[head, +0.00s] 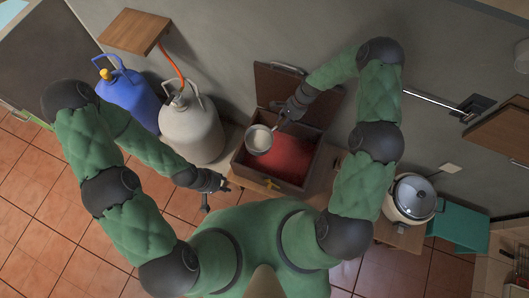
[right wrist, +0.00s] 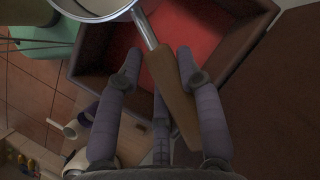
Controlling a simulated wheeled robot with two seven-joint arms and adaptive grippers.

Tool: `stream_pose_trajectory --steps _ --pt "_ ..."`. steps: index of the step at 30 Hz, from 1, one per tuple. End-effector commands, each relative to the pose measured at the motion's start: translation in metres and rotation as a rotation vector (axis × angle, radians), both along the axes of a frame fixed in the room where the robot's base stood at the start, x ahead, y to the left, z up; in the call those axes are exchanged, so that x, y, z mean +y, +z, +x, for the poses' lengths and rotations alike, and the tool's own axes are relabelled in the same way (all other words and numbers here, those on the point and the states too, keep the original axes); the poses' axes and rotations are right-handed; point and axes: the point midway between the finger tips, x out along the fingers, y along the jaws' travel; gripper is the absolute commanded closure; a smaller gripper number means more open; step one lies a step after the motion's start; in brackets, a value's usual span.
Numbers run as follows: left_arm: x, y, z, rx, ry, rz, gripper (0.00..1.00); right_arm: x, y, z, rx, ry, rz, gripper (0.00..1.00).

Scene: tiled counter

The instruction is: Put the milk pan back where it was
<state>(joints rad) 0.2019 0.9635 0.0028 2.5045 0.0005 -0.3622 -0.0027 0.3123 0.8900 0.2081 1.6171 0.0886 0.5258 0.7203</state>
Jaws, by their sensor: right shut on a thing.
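The milk pan (head: 259,138) is small and light-coloured, with a metal neck and a brown wooden handle (right wrist: 172,90). My right gripper (head: 286,117) is shut on the handle, which lies between its fingers in the right wrist view (right wrist: 159,60). The pan is over the left back part of an open brown box (head: 238,171) with a red inside. Its height above the box floor is hard to tell. Only part of the pan's bowl (right wrist: 95,14) shows at the top of the right wrist view. My left gripper (head: 216,192) is empty, its fingers apart, left of the box's front.
The box lid (head: 285,83) stands open behind it against the wall. A grey-white gas bottle (head: 191,130) and a blue one (head: 130,100) stand left of the box. A rice cooker (head: 413,197) and a teal bin (head: 460,226) are at the right.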

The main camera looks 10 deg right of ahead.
Motion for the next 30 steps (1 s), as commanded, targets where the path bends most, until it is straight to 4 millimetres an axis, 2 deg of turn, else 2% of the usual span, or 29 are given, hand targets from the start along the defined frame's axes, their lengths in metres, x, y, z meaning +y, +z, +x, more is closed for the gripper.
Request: stream_pose_trajectory --steps 1,3,6,9,17,24,30 --pt "0.0 -0.007 0.0 -0.001 0.0 0.0 0.6 -0.005 -0.032 -0.004 0.022 -0.108 -0.003 1.0" --pt "0.0 -0.012 0.001 -0.001 0.001 0.0 0.6 -0.013 -0.065 -0.006 0.043 -0.254 -0.01 1.0" --pt "0.0 -0.018 0.001 -0.002 0.002 0.0 0.6 -0.025 -0.105 -0.011 0.066 -0.432 -0.013 1.0" --pt "0.0 -0.021 0.001 -0.001 0.001 0.0 0.6 -0.034 -0.132 -0.018 0.084 -0.555 -0.014 1.0" --pt "0.0 -0.027 0.001 -0.002 0.002 0.0 0.6 -0.041 -0.16 -0.024 0.095 -0.65 -0.011 1.0" --pt "0.0 -0.047 0.001 -0.002 0.002 0.0 0.6 -0.04 -0.202 -0.024 0.095 -0.65 -0.011 1.0" --pt "0.0 -0.053 0.001 -0.002 0.002 0.0 0.6 -0.041 -0.215 -0.023 0.093 -0.65 -0.011 1.0"
